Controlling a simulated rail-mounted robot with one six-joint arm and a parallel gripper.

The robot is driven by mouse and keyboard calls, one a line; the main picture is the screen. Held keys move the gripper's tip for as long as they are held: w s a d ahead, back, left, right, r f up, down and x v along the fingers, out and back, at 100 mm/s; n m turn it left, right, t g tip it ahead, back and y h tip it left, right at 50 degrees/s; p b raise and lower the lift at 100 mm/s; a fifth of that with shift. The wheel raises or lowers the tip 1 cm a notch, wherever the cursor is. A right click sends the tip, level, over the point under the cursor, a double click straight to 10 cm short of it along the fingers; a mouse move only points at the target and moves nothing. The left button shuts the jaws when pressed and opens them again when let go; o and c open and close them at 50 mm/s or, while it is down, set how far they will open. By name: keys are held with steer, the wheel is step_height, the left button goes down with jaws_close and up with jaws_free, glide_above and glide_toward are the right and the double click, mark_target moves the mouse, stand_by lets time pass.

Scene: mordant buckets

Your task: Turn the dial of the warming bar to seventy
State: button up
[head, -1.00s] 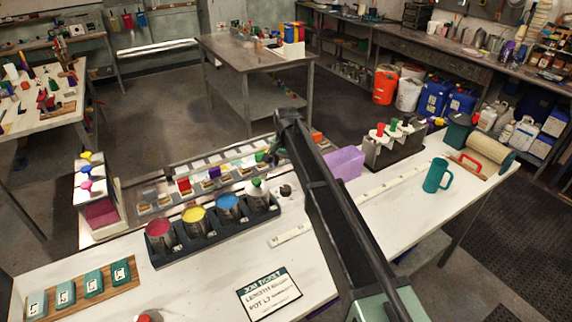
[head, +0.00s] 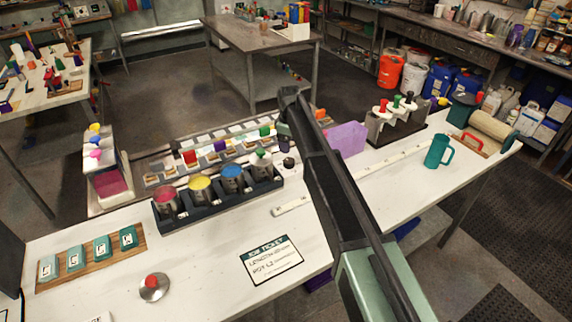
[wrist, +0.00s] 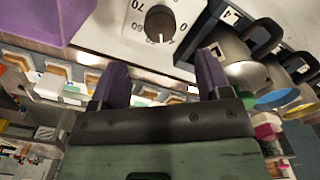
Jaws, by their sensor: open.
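The warming bar (head: 222,210) is a long dark holder with several metal pots, left of my arm on the white bench. Its dial (wrist: 160,24) is a dark round knob on a pale panel at the top of the wrist view. Figures 60, 70 and 0 show around it; I cannot read the pointer setting surely. A small dark knob (head: 288,162) at the bar's right end looks like this dial in the head view. My gripper (wrist: 164,76) is open and empty, its purple fingers apart and below the dial in the wrist picture.
Pots (wrist: 246,65) stand right of the dial in the wrist view. A purple box (head: 347,138) is close on the other side. A job ticket (head: 271,260) and a red-knobbed disc (head: 154,287) lie in front. A teal mug (head: 438,151) stands at right.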

mark_target(289, 160)
step_height(289, 160, down, 8)
steer(key=b, duration=0.6)
steer(key=shift+f, duration=0.1)
steer(key=shift+c, duration=0.5)
steer(key=c, duration=0.8)
steer(key=shift+c, duration=0.2)
